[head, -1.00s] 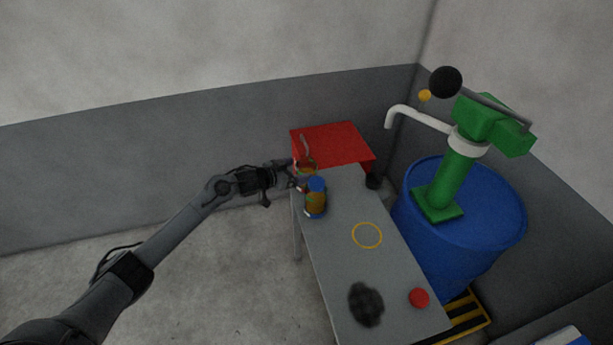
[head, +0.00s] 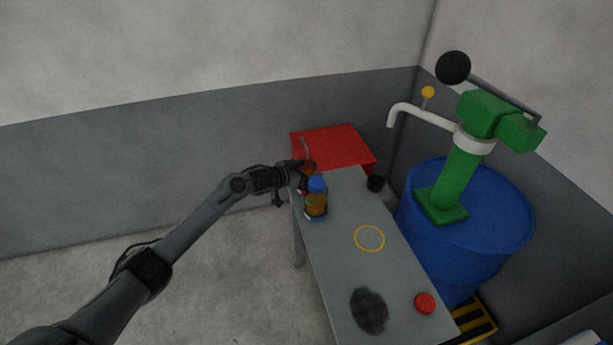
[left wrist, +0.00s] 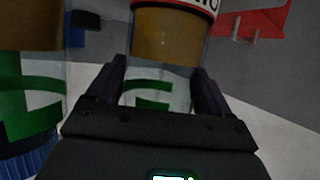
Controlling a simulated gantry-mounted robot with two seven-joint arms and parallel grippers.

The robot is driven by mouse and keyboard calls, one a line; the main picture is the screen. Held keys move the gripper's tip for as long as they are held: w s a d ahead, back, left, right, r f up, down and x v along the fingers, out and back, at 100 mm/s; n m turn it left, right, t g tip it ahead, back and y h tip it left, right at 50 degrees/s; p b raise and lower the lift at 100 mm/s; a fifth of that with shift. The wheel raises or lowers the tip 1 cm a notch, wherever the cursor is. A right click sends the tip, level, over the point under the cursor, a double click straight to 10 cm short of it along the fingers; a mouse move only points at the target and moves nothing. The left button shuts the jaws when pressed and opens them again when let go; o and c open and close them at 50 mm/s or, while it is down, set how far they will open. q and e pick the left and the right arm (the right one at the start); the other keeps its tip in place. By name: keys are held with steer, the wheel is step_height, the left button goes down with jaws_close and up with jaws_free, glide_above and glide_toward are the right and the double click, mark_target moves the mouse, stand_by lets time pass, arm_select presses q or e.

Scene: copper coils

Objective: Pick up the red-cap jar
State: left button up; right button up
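The red-cap jar (head: 309,171) stands at the far left end of the grey table (head: 338,238), partly hidden by my gripper and the blue-cap jar. In the left wrist view this jar (left wrist: 172,37) shows amber contents and a red-and-white band, and its cap is hidden. My left gripper (head: 301,173) is at the jar. Its fingers (left wrist: 160,80) are apart, one on each side of the jar; firm contact is not visible. The blue-cap jar (head: 316,203) stands close beside it and also shows at the left of the wrist view (left wrist: 30,35). My right gripper is not in view.
A red surface (head: 340,146) lies behind the table's far end. A blue drum (head: 465,245) with a green pump (head: 455,185) stands right.

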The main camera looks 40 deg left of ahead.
arm_select(q)
steer(key=c, duration=0.4)
steer(key=shift+r, duration=0.1)
steer(key=shift+r, duration=0.1)
